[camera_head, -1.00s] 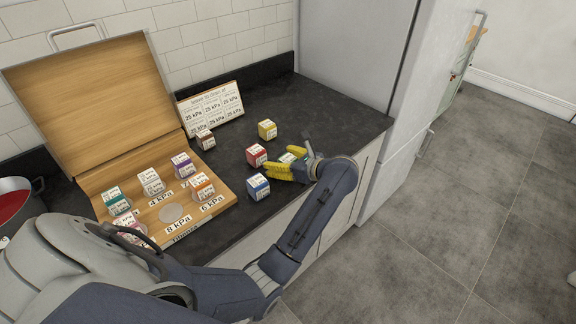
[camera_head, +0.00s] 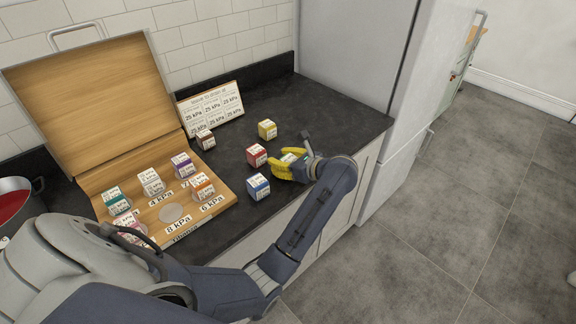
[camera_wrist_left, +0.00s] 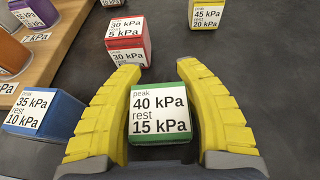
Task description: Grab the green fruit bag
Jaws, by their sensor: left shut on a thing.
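A small green box (camera_wrist_left: 158,115) with a white label reading "peak 40 kPa, rest 15 kPa" is between the yellow fingers of my left gripper (camera_wrist_left: 157,72) in the left wrist view. My left gripper is shut on this box at the dark counter. In the head view, the left gripper (camera_head: 282,167) partly hides the green box (camera_head: 290,157). No fruit bag shows; the green item held is a labelled box. My right gripper is not in view.
On the dark counter (camera_head: 330,125), a red box (camera_head: 256,155), a blue box (camera_head: 258,187) and a yellow box (camera_head: 267,129) stand close by. An open wooden case (camera_head: 95,100) holds several labelled boxes at left. A label stand (camera_head: 212,110) is behind. A fridge (camera_head: 355,50) is at right.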

